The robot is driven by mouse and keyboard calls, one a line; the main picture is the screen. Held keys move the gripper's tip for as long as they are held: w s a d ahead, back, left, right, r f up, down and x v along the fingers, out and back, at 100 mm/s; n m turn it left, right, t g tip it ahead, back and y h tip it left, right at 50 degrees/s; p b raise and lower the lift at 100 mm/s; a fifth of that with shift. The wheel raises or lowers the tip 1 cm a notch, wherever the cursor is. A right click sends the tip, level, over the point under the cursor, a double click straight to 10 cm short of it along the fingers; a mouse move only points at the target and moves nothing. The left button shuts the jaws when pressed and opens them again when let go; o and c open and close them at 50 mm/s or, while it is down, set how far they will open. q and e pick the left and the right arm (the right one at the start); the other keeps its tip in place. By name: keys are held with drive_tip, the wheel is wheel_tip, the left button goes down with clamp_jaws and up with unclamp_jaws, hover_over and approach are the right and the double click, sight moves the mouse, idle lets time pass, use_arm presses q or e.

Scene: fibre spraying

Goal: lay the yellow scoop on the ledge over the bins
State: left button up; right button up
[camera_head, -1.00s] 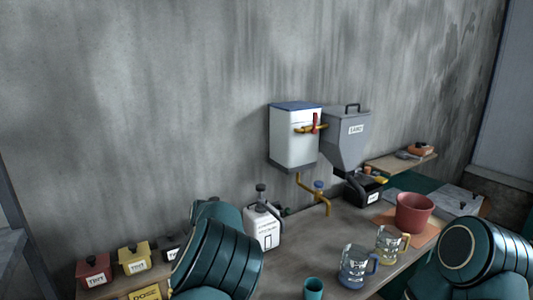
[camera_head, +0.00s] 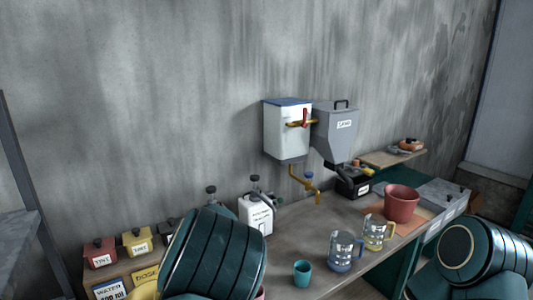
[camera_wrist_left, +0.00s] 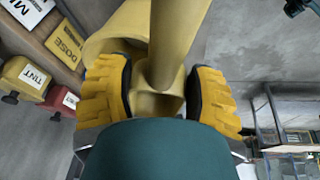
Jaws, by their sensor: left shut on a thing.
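In the left wrist view, my left gripper (camera_wrist_left: 160,97) has its yellow ribbed pads closed on the yellow scoop (camera_wrist_left: 172,40). The scoop's rounded hollow body (camera_wrist_left: 108,45) lies beyond the pads, toward the labelled board; its far end is cut off. In the head view my left arm hides the gripper. The bins are a red one (camera_head: 99,254), a yellow one (camera_head: 137,243) and a dark one partly behind my arm. They stand in a row on a wooden ledge (camera_head: 120,270) against the wall. My right gripper is out of frame; only its arm shows.
A white jug (camera_head: 256,216), a teal cup (camera_head: 302,272), two clear jugs (camera_head: 345,251) (camera_head: 378,232) and a red pot (camera_head: 401,204) stand on the bench. A white tank (camera_head: 287,130) and a grey sand hopper (camera_head: 336,132) hang on the wall.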

use_arm(q)
drive_tip(key=shift+s+m+t, duration=0.4)
drive_tip(key=shift+s+m, duration=0.25)
drive_tip(key=shift+m, duration=0.45)
drive_tip(key=shift+s+d+f+m+t, duration=0.15)
drive_tip(key=shift+s+m+t, duration=0.15)
drive_tip(key=shift+m, duration=0.7)
drive_tip(key=s+d+m+t+h+b, duration=0.1)
drive_tip(key=s+d+m+t+h, duration=0.35)
drive_tip(key=m, duration=1.25)
drive_tip(key=s+f+g+b, duration=0.1)
drive_tip(key=s+f+b, duration=0.2)
drive_tip(key=f+b, duration=0.2)
drive_tip(key=s+f+g+b, duration=0.1)
drive_tip(key=s+f+b, duration=0.2)
drive_tip(key=f, duration=0.8)
drive_tip(key=shift+a+f+b, duration=0.3)
drive_tip(key=shift+a+b, duration=0.15)
drive_tip(key=shift+b, duration=0.8)
